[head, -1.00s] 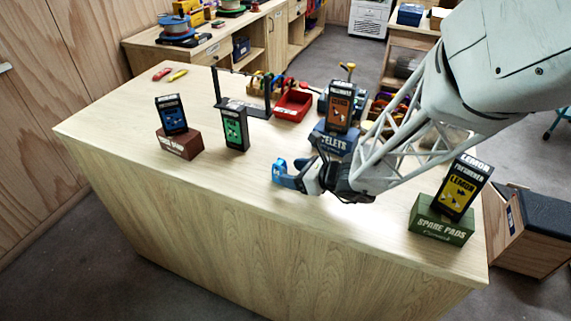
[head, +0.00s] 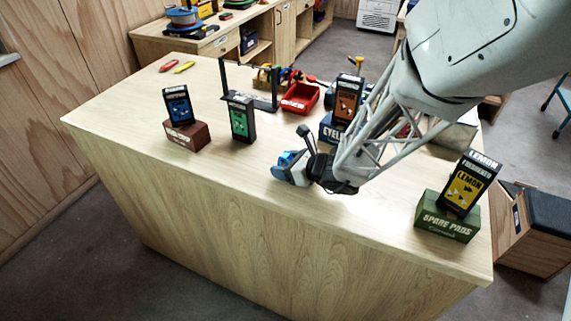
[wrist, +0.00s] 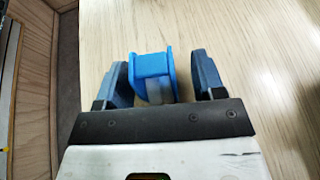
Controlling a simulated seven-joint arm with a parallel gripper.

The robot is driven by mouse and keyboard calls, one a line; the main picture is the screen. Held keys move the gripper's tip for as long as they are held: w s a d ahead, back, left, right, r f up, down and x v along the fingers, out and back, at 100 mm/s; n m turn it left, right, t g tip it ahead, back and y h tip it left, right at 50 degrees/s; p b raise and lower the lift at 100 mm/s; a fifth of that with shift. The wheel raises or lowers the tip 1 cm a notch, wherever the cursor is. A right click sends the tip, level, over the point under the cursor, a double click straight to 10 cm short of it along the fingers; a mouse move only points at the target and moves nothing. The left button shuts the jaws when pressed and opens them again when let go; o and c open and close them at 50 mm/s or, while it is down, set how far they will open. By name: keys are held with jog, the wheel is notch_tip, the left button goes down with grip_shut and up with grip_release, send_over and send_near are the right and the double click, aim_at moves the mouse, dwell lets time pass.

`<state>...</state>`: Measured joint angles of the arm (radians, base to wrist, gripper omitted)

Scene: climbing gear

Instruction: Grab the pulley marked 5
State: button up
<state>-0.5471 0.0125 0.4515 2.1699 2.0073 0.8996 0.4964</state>
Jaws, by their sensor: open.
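A blue piece with a grey middle (wrist: 154,75), which looks like a pulley, stands on the pale wooden table between my fingers in the wrist view. No number can be read on it. My gripper (wrist: 160,64) is open, with one blue-grey finger on each side of it. A narrow gap shows on the left and a wider one on the right. In the head view my gripper (head: 285,168) is low at the table's front middle, and the blue piece is hard to tell from the fingers there.
The table (head: 235,185) is clear around my gripper. A green pack (head: 240,118) stands to the left, near a black stand (head: 252,98). Behind are a red tray (head: 299,98) and an orange pack (head: 347,100) on a blue box. A green box (head: 446,218) bears a yellow pack (head: 466,186) at right.

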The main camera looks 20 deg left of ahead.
aim_at(288, 157)
jog(key=shift+c, duration=0.4)
jog(key=c, duration=0.9)
jog(key=shift+c, duration=0.2)
jog(key=shift+r, duration=0.2)
jog(key=shift+r, duration=0.5)
jog(key=shift+s+d+r, duration=0.15)
jog(key=shift+r, duration=0.4)
jog(key=shift+s+d+r, duration=0.1)
jog(key=shift+s+r, duration=0.05)
jog(key=shift+r, duration=0.4)
jog(key=s+d+r, duration=0.1)
jog(key=s+d, duration=0.9)
jog(key=s, duration=0.1)
jog(key=shift+s+r, duration=0.2)
